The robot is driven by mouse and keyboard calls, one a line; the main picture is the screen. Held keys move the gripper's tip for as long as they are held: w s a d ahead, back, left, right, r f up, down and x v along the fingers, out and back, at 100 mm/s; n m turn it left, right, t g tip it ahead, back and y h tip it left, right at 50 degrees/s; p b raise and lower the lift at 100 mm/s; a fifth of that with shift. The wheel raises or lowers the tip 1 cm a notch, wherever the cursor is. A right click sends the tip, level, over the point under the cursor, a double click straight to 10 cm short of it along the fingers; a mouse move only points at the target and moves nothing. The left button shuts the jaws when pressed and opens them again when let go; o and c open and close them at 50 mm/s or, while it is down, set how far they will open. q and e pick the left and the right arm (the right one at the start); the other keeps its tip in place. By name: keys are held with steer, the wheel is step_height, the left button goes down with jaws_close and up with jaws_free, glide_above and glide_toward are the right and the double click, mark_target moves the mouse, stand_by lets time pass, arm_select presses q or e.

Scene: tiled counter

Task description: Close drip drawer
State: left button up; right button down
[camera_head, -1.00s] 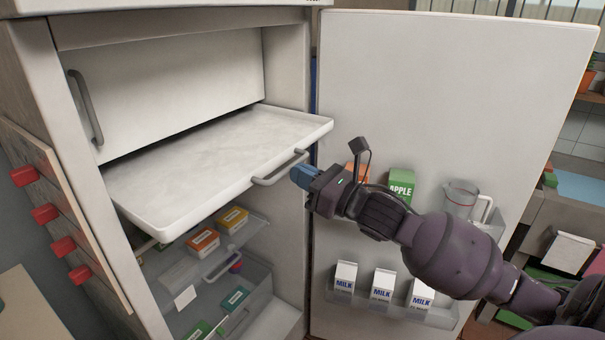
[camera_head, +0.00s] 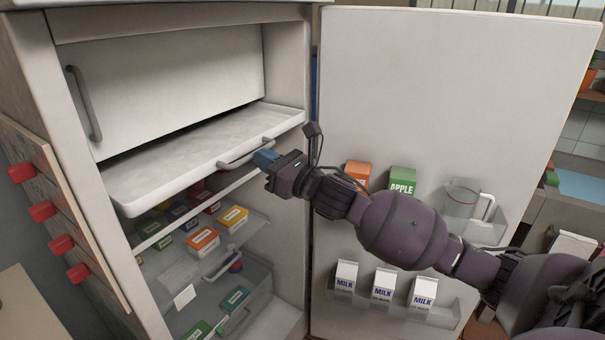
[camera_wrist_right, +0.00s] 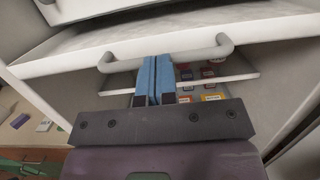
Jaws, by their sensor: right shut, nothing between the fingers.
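The white drip drawer (camera_head: 190,160) is a shallow tray under the freezer door in the open fridge. It sticks out a little from the fridge front. Its grey bar handle (camera_head: 246,155) is on the front edge; it also shows in the right wrist view (camera_wrist_right: 200,54). My right gripper (camera_head: 264,158) is shut and empty, with its blue fingertips at the handle. In the right wrist view the fingertips (camera_wrist_right: 154,62) meet the handle bar near its middle; I cannot tell how firmly they touch. My left gripper is not in view.
The fridge door (camera_head: 440,90) stands wide open at the right, with milk cartons (camera_head: 383,284), juice cartons and a clear jug in its racks. A freezer door (camera_head: 170,85) is above the drawer. Glass shelves with several small boxes (camera_head: 202,240) lie below.

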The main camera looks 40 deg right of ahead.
mark_target(208, 144)
steer(key=f+x, duration=0.1)
steer(key=x, duration=0.4)
steer(key=f+b+x, duration=0.1)
steer(key=x, duration=0.4)
steer(key=f+b+x, duration=0.1)
steer(key=x, duration=0.5)
steer(key=shift+w+a+f, duration=0.15)
steer(key=shift+w+f, duration=0.05)
steer(key=shift+w, duration=0.05)
steer(key=shift+w+a, duration=0.15)
steer(key=shift+w, duration=0.35)
steer(key=shift+r, duration=0.25)
steer(key=shift+r, duration=0.15)
